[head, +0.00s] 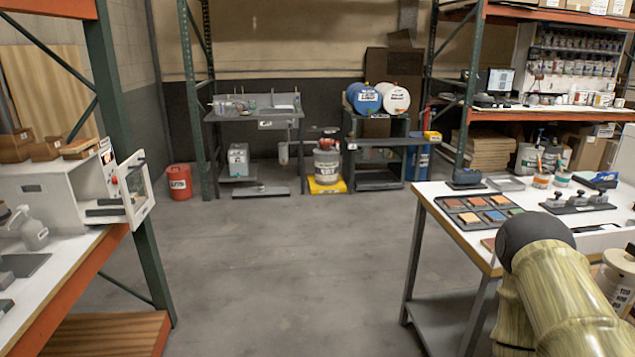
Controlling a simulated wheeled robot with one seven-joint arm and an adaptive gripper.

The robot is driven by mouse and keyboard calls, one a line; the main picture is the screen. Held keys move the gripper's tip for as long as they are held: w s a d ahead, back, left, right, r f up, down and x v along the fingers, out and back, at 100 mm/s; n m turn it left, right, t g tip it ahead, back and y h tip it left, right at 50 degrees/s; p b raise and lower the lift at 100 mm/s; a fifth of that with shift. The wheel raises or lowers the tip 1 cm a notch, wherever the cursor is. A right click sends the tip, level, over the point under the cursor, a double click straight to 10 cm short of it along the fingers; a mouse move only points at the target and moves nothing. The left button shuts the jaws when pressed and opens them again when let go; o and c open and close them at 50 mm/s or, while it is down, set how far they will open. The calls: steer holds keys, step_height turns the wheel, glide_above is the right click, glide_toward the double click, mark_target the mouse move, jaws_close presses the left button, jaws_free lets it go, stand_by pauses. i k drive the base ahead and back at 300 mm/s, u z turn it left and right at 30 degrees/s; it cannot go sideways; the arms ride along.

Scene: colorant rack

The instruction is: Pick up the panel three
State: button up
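Several small coloured panels lie in a dark tray (436,198) on the white-topped table at right. My arm crosses the lower right in front of the table. My gripper is not in view.
The right table (437,222) also holds a dark block with metal knobs (578,202), small jars (542,180) and a grey shallow tray (505,183). A left bench bears a white open-door cabinet (48,195). The concrete floor (290,270) between them is clear.

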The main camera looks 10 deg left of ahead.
mark_target(74, 148)
steer(key=i, duration=2.6)
steer(key=u, duration=2.95)
